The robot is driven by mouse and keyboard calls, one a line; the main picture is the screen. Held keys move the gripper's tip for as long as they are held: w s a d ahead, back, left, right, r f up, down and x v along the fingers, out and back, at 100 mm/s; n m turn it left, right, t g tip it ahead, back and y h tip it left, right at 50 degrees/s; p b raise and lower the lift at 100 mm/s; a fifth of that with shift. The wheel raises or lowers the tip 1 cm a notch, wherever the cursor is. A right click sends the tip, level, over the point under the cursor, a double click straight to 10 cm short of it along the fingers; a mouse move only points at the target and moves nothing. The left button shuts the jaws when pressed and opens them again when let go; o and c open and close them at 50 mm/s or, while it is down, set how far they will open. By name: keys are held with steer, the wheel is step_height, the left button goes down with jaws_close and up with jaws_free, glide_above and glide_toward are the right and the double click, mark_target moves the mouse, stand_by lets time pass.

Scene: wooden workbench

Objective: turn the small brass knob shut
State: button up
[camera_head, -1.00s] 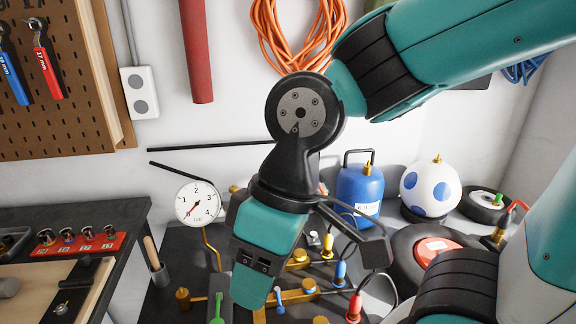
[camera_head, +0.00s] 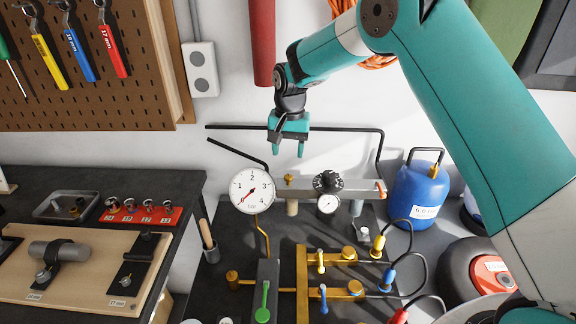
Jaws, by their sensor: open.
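My gripper (camera_head: 288,147) is in the upper middle of the head view, pointing down with its fingers apart and nothing between them. A small brass knob (camera_head: 289,180) sits below the fingertips, at the left end of a horizontal grey fitting, and a gap shows between them. Other brass knobs stand on the brass pipework: one at the left (camera_head: 232,276), one at the upper right (camera_head: 349,253) and one at the lower right (camera_head: 355,287). A white dial gauge (camera_head: 252,191) stands left of the fitting, its needle pointing lower left.
A black knob (camera_head: 327,181) and a small gauge (camera_head: 327,204) are just right of the brass knob. Green (camera_head: 263,315), yellow (camera_head: 320,262) and blue (camera_head: 323,299) levers stand in front. A blue gas bottle (camera_head: 418,195) is at the right. Black pipes (camera_head: 237,152) run along the wall.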

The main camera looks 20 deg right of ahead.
mark_target(288, 176)
steer(key=shift+m, duration=0.7)
steer(key=w+f, duration=0.1)
steer(key=w+d+f, duration=0.1)
steer(key=f, duration=0.1)
steer(key=shift+w+f+p, duration=0.2)
steer(key=shift+w+p, duration=0.1)
steer(key=shift+p, duration=0.1)
step_height(288, 176, down, 7)
steer(key=p, duration=0.3)
steer(key=shift+a+f, duration=0.1)
steer(key=shift+c, duration=0.5)
steer(key=c, duration=0.8)
